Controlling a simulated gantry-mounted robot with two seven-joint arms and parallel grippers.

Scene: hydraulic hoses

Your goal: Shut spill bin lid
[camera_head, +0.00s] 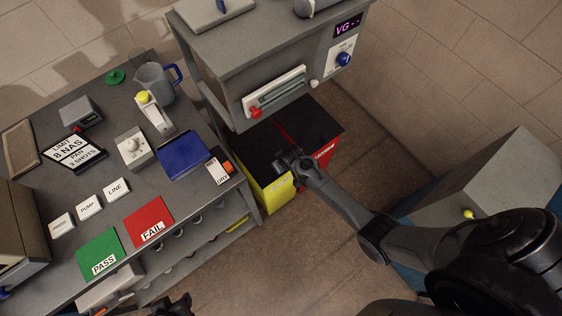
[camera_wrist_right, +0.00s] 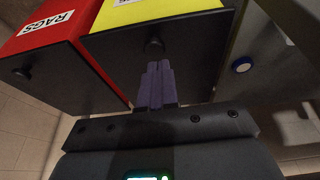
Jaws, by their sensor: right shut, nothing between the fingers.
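The yellow bin (camera_head: 278,192) stands on the floor under the grey cabinet, beside the table. Its black lid (camera_head: 252,150) appears to lie flat across the top, with no clear gap. In the right wrist view its lid (camera_wrist_right: 190,65) has a dark round knob (camera_wrist_right: 154,47); the label text on the yellow side is cut off. My right gripper (camera_head: 288,160) is shut and empty over the front of this lid. Its fingertips (camera_wrist_right: 158,66) point at the knob; contact cannot be told. Part of my left gripper (camera_head: 178,305) shows at the bottom edge, its jaws unclear.
The red RAGS bin (camera_head: 326,155) stands right beside the yellow one, its black lid (camera_wrist_right: 70,75) appearing flat. The grey cabinet (camera_head: 225,75) overhangs the bins' back. The table (camera_head: 195,215) borders them on the left. The floor (camera_head: 300,250) in front is clear.

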